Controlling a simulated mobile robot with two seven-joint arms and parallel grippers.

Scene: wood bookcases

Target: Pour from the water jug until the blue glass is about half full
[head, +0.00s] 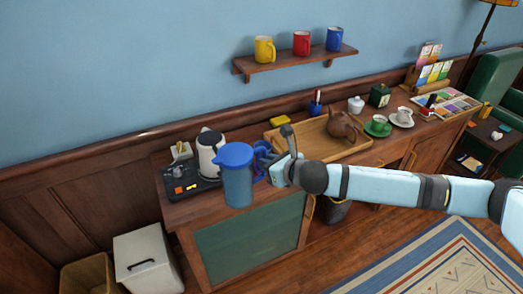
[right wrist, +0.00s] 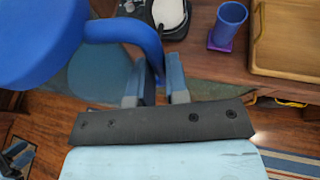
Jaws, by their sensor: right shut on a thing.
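The water jug (head: 238,186), with a blue lid and a see-through bluish body, is upright in the head view, in front of the counter's left part. My right gripper (head: 268,163) is shut on its blue handle, which shows between the fingers in the right wrist view (right wrist: 152,88). The floor shows below the jug there, so it is held off the counter. The blue glass (right wrist: 228,26) stands upright on a purple coaster (right wrist: 226,44), apart from the jug; its water level cannot be told. In the head view the jug and gripper largely hide it.
A kettle (head: 208,152) stands on a dark tray behind the jug. A wooden tray (head: 300,146) with a brown teapot (head: 341,125) lies to the right. Cups (head: 379,126) stand further right. Colored mugs (head: 301,42) sit on the wall shelf. A white bin (head: 147,262) stands at lower left.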

